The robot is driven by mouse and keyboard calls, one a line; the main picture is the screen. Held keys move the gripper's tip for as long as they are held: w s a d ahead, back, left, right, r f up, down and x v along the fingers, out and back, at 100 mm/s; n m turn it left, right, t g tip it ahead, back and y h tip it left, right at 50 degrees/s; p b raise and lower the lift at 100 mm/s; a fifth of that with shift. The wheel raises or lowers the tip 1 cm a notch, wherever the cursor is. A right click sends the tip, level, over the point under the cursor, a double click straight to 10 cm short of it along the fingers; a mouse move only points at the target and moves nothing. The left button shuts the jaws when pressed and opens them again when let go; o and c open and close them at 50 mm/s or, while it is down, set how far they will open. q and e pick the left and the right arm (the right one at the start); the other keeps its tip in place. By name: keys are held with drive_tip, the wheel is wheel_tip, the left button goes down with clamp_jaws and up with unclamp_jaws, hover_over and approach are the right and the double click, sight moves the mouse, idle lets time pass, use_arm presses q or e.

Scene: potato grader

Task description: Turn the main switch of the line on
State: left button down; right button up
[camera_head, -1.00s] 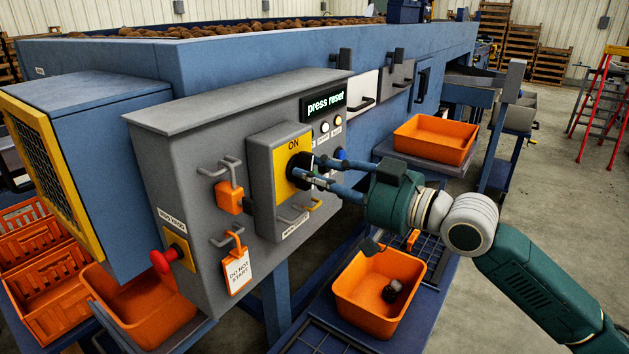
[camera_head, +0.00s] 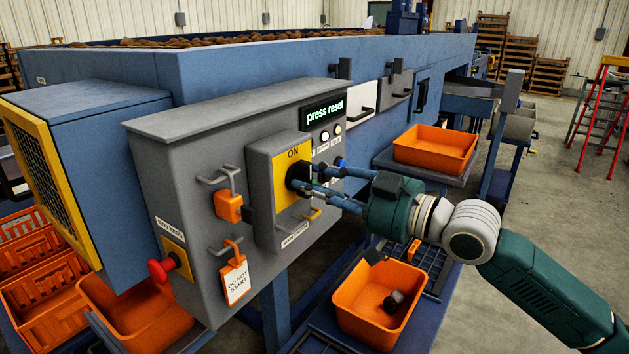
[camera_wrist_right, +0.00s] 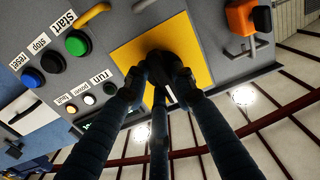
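The main switch has a black knob (camera_head: 296,174) on a yellow plate (camera_head: 280,194) marked ON, on the front of the grey cabinet. The wrist view shows the knob (camera_wrist_right: 164,66) in front of its yellow plate (camera_wrist_right: 196,46). My right gripper (camera_head: 312,182) is at the knob, its fingers pointing at it from the right. In the wrist view the fingertips (camera_wrist_right: 160,84) stand around the knob; whether they press on it I cannot tell. The display (camera_head: 324,110) reads "press reset". My left gripper is not in view.
An orange padlock (camera_head: 228,206) and a "DO NOT START" tag (camera_head: 236,281) hang left of the switch. A red stop button (camera_head: 160,270) sticks out lower left. Wrist view shows green start (camera_wrist_right: 78,44), black stop (camera_wrist_right: 53,62) and blue reset (camera_wrist_right: 33,77) buttons. An orange bin (camera_head: 345,314) stands below my gripper.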

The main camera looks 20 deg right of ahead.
drive_tip(key=shift+o, duration=1.3)
drive_tip(key=shift+s+d, duration=0.1)
drive_tip(key=v, duration=1.1)
drive_tip(key=shift+s+d, duration=0.25)
drive_tip(key=shift+s, duration=0.05)
